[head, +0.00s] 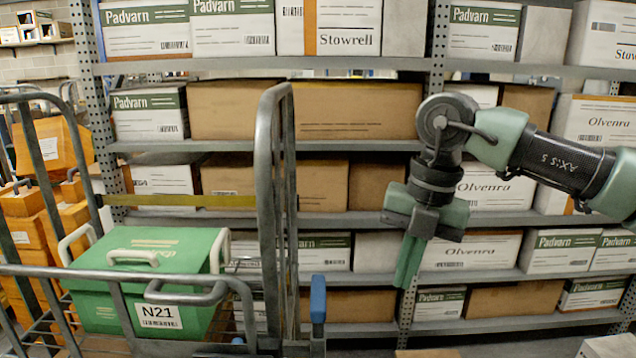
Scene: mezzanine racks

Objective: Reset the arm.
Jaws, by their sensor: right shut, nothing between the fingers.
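My right arm (560,160) comes in from the right edge and bends down at the wrist. My right gripper (408,264) points downward in front of the rack, with its green fingers together and nothing between them. It hangs clear of the shelves and to the right of the cart, touching nothing that I can see. My left gripper does not show in the head view.
A wire cart (262,190) at the left holds a green box (120,258) labelled N21. Metal racks (350,146) full of white and brown cartons stand behind. Orange bins (40,165) stand at far left. A carton top (608,346) shows at lower right.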

